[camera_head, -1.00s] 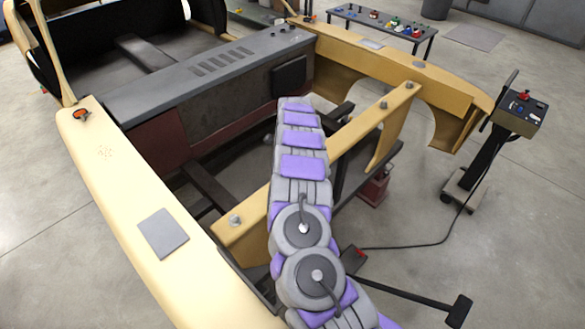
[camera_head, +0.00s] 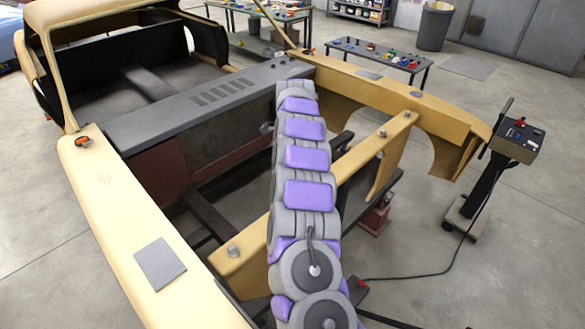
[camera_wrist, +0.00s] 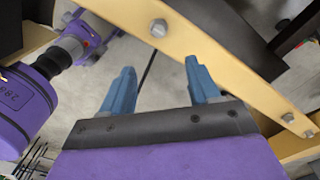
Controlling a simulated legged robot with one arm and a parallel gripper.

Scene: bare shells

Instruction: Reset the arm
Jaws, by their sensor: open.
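My arm, grey with purple pads, reaches forward over the open front bay of a yellow car shell (camera_head: 120,220) in the head view. My gripper is hidden there behind the arm. In the wrist view my gripper (camera_wrist: 160,88) shows two blue fingers spread well apart, with nothing between them. A yellow crossbar (camera_wrist: 205,35) of the shell with bolts runs diagonally across the wrist view, beyond the fingers.
A control stand (camera_head: 517,138) with a red button is at the right, its cable on the floor. Parts tables (camera_head: 375,53) and a grey bin (camera_head: 434,26) stand behind. Grey plates (camera_head: 160,264) lie on the shell. Floor at the right is mostly clear.

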